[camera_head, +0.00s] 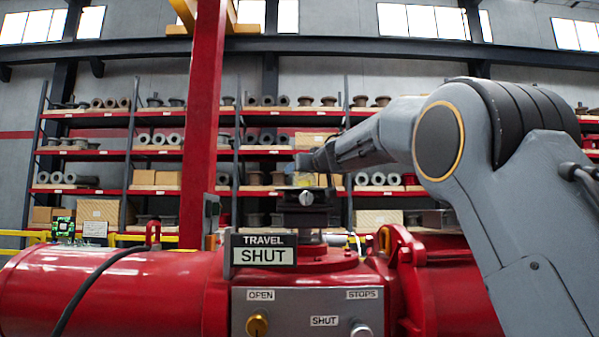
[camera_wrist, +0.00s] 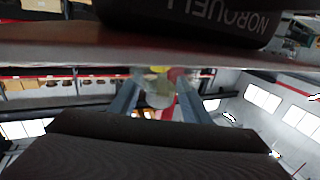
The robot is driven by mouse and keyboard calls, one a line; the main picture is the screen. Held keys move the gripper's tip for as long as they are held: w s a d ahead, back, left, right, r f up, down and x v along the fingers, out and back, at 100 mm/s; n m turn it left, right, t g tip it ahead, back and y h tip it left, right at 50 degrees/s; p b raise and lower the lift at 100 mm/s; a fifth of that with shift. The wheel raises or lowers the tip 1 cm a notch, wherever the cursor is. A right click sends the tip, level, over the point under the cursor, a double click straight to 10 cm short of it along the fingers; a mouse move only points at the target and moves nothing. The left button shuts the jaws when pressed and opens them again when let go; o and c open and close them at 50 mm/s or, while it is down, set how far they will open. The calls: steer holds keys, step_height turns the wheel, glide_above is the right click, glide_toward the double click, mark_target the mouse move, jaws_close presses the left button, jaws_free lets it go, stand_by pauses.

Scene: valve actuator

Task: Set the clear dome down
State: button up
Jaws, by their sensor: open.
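My gripper (camera_head: 314,163) reaches in from the right in the head view, just above the dark indicator block (camera_head: 306,210) on top of the red actuator (camera_head: 110,290). It is open, though its fingertips are small and dark there. I cannot make out the clear dome with certainty in either view. In the wrist view, dark parts fill the top and bottom close to the lens, the upper one lettered. A blurred greyish form (camera_wrist: 158,95) shows between them, and I cannot tell what it is.
A sign reading TRAVEL SHUT (camera_head: 264,250) stands in front of the block. Below it is a grey control panel (camera_head: 300,312) with knobs. A red post (camera_head: 204,120) rises to the left. Loaded shelves (camera_head: 85,152) stand behind. A dark cable (camera_head: 88,290) crosses the actuator.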

steer(key=b+v, duration=0.2)
steer(key=v, duration=0.9)
steer(key=shift+s+d+b, duration=0.15)
steer(key=shift+s+b, duration=0.25)
